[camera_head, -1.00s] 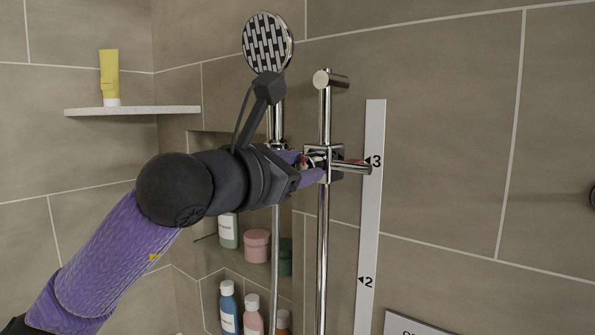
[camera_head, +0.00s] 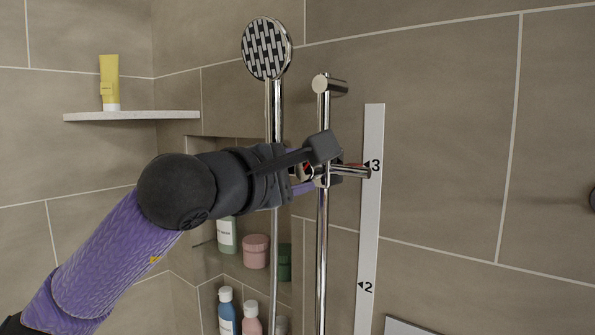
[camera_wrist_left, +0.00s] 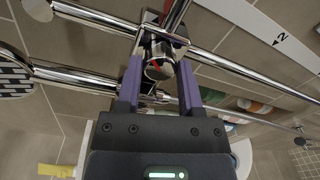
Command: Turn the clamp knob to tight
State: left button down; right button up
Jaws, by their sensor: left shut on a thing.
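The clamp knob is a chrome cylinder with a red mark (camera_wrist_left: 158,70); it sits on the slider clamp of the chrome rail (camera_head: 323,240). My left gripper (camera_head: 306,180) reaches in from the left, its purple fingers on both sides of the knob. In the left wrist view the left gripper (camera_wrist_left: 160,85) is shut on the knob, one finger on each side. In the head view my wrist and fingers hide most of the knob. The clamp stands level with the 3 on the white scale strip (camera_head: 370,220). My right gripper is not in view.
The hand shower (camera_head: 267,48) stands on a chrome pipe just left of the rail. A niche behind my gripper holds several bottles and jars, including a pink jar (camera_head: 256,252). A corner shelf (camera_head: 135,116) carries a yellow tube (camera_head: 110,82).

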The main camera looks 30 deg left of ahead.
pick_arm(q)
jog(key=shift+m, duration=0.5)
jog(key=shift+c, duration=1.2)
grip_release()
jog(key=shift+s, duration=0.1)
jog(key=s+b, duration=0.3)
jog(key=s, duration=0.6)
jog(key=shift+s+a+r+b, duration=0.2)
jog(key=shift+s+a+b, duration=0.15)
